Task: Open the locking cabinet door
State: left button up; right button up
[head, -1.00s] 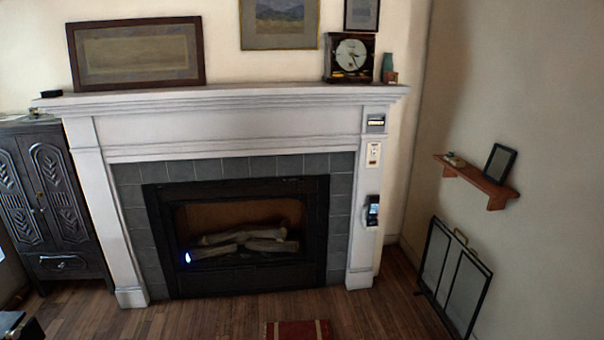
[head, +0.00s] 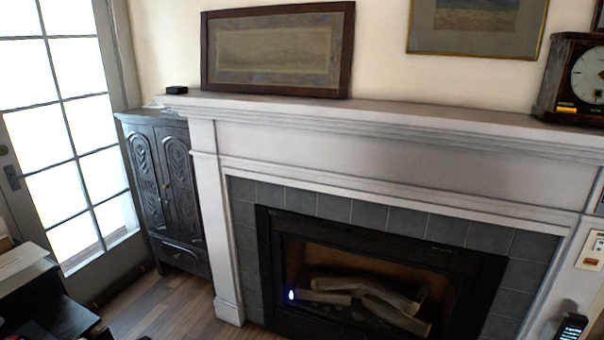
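A dark carved cabinet (head: 170,190) stands in the corner left of the fireplace, partly hidden behind the mantel's left side. It has two tall carved doors (head: 181,187) side by side, which look closed, and a drawer front (head: 184,257) below them. A small brass-coloured spot, perhaps a knob or lock, shows where the doors meet. Neither of my grippers is in view.
A fireplace with a white mantel (head: 400,160) fills the middle and right. A glass-paned door (head: 72,150) is at the left. Dark furniture (head: 50,305) stands at the lower left. Wooden floor (head: 180,300) is open before the cabinet.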

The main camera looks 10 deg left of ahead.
aim_at(174, 145)
jog(key=i+j+u, duration=0.25)
jog(key=i+u, duration=0.15)
jog(key=i, duration=0.25)
jog(key=i+u, duration=0.35)
jog(key=i, duration=0.25)
jog(key=i+l+u, duration=0.1)
jog(key=i+u, duration=0.3)
jog(key=i, duration=0.25)
